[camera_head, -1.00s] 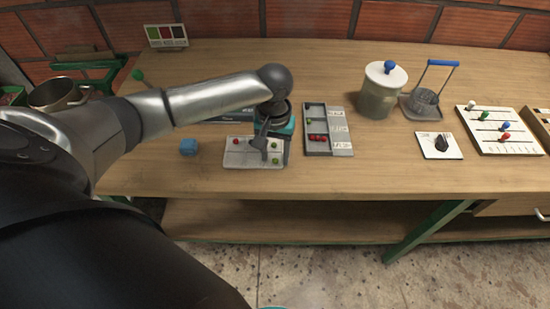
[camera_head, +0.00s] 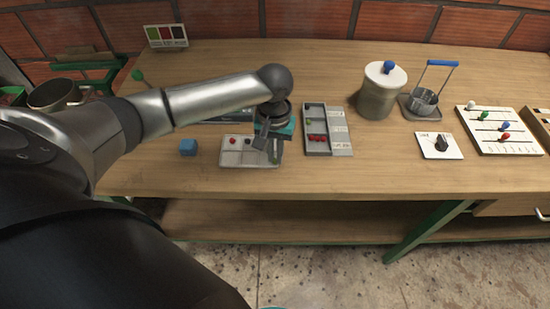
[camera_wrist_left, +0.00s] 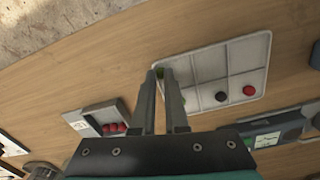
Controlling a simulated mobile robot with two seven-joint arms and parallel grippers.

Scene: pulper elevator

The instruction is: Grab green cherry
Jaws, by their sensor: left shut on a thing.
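My left gripper (camera_head: 271,158) is over the right end of the pale compartment tray (camera_head: 236,160), which also shows in the left wrist view (camera_wrist_left: 235,67). Its fingers are shut on a green cherry (camera_wrist_left: 160,72), mostly hidden between the fingertips at the tray's edge. I cannot tell whether the cherry still touches the tray. A red cherry (camera_head: 233,141) and a dark cherry (camera_head: 247,141) lie in other cells of the tray; the wrist view shows them too. My right gripper is not in view.
Right of the gripper is a labelled sorting tray (camera_head: 341,138) holding red cherries (camera_head: 318,138) and a green one (camera_head: 308,122). A blue cube (camera_head: 188,147) lies left. A lidded jar (camera_head: 379,95), a dial plate (camera_head: 439,146) and a slider board (camera_head: 499,130) stand further right. The table front is clear.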

